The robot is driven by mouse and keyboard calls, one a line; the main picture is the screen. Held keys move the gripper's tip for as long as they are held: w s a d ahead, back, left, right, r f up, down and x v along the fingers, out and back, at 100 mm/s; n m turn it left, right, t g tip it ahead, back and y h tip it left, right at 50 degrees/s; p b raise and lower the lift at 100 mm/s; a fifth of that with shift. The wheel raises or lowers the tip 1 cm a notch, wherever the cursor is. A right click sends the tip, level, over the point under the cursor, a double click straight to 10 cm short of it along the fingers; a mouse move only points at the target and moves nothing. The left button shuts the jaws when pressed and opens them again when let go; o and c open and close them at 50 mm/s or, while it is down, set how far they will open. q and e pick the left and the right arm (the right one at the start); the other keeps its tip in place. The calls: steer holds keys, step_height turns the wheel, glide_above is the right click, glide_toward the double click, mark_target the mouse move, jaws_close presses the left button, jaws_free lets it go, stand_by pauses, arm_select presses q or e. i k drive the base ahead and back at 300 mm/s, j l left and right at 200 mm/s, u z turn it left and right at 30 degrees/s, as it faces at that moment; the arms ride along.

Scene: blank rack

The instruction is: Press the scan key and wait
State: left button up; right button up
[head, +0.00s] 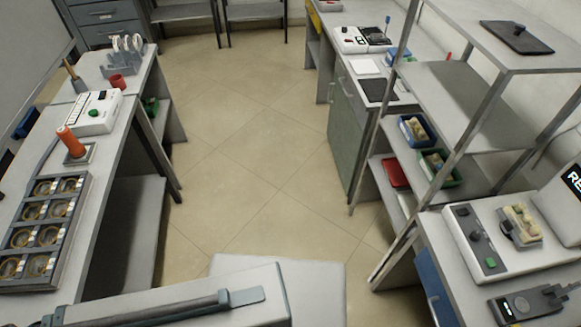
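No key can be read as the scan key. A white box (108,108) with a green button (93,113) stands on the left bench. A grey-white device (469,238) on the right bench has a dark panel with a knob and a green key (490,262). A pale block-like part (521,222) sits in a dark holder on that device. Neither of my grippers is in view.
The left bench (102,167) also holds an orange-handled tool (70,141) and a dark tray (45,205) of round parts. A metal rack (465,95) with blue and green bins stands at right. Another white device (360,40) sits on the far bench. The tiled floor (250,130) between is clear.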

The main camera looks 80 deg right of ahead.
mark_target(489, 261)
steer(key=z, duration=0.55)
steer(key=j+z, duration=0.15)
steer(key=z, duration=1)
steer(key=j+z, duration=0.1)
steer(key=z, duration=1.05)
steer(key=k+z, duration=0.1)
steer(key=z, duration=0.5)
steer(key=j+z, duration=0.1)
steer(key=z, duration=0.45)
steer(key=k+z, duration=0.1)
steer(key=z, duration=0.45)
